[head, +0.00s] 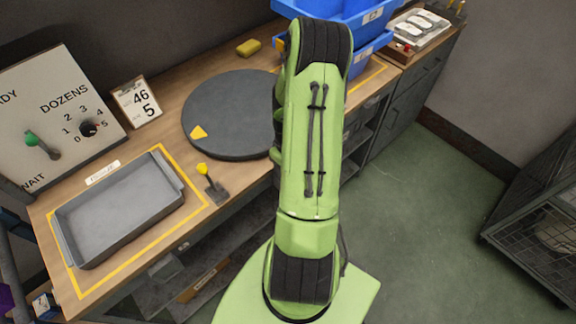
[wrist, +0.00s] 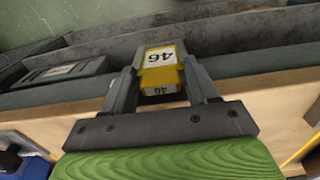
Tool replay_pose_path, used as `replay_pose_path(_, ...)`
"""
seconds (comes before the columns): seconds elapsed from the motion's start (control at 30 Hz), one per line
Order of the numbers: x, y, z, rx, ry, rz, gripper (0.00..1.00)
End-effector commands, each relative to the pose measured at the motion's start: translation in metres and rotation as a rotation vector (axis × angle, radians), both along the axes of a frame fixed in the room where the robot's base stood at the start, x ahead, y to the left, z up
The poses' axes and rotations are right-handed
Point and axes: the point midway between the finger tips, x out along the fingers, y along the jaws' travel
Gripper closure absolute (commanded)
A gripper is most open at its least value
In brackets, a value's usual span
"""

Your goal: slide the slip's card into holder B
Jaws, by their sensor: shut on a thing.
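In the wrist view my gripper (wrist: 162,82) is shut on a yellow block-like card (wrist: 161,72). The slip (head: 137,102) stands on the bench in the head view, a small white sign reading 46 and 5. In the head view my green arm hides my gripper and the card. I cannot make out holder B in either view. A grey ledge with a dark box-like piece (wrist: 60,82) lies beyond and left of the gripper in the wrist view.
A grey tray (head: 70,247) sits inside a yellow outline on the bench. A dark round turntable (head: 225,120) stands behind my arm. Blue bins (head: 370,48) are at the back. A DOZENS dial panel (head: 60,115) stands at left.

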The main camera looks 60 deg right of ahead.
Motion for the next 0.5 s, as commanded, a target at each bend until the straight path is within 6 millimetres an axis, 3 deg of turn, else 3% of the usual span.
replay_pose_path(0.3, 0.0000, 0.0001, -0.0011, 0.000, 0.000, 0.000, 0.70)
replay_pose_path(0.33, 0.0000, 0.0001, -0.0011, 0.000, 0.000, 0.000, 0.39)
replay_pose_path(0.5, 0.0000, 0.0001, -0.0011, 0.000, 0.000, 0.000, 0.13)
